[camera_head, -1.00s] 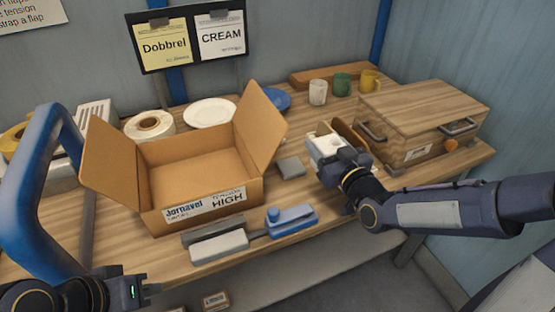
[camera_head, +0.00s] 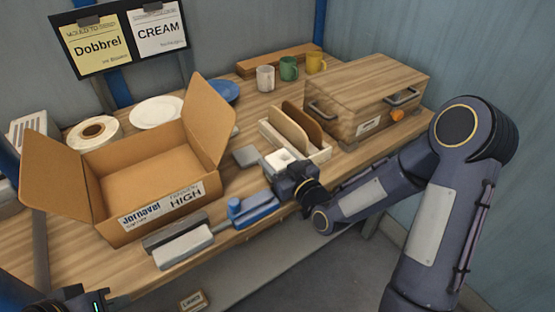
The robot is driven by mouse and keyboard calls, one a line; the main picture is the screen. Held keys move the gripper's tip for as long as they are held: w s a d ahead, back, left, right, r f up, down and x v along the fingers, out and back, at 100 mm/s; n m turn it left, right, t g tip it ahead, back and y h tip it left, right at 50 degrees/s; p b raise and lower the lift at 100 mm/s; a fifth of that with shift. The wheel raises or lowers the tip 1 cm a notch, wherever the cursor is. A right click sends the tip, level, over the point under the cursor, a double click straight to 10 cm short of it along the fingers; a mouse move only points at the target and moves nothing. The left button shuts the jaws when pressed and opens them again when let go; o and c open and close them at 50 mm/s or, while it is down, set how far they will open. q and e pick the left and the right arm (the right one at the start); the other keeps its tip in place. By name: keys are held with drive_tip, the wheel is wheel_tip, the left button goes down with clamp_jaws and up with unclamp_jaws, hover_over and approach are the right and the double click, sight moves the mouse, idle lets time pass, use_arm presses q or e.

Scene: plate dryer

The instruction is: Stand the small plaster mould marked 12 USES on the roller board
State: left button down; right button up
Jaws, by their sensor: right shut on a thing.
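My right gripper (camera_head: 284,168) is shut on a small white block (camera_head: 279,159) with a shallow hollow in its top, which looks like a plaster mould. No marking can be read on it, and the gripper hides its near side. It is in front of a pale wooden rack (camera_head: 266,127) with upright brown boards. I cannot tell whether the block touches the table. My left gripper (camera_head: 80,303) is at the bottom left edge, mostly cut off. I cannot make out for certain which thing is the roller board.
An open cardboard box (camera_head: 125,215) stands left on the wooden table. A blue tool (camera_head: 252,212), a white block with a grey bar (camera_head: 184,246) and a small grey square (camera_head: 246,156) lie near the front. A wooden chest (camera_head: 365,85), mugs (camera_head: 289,68) and plates (camera_head: 156,112) stand behind.

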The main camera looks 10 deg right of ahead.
drive_tip(key=o, duration=1.2)
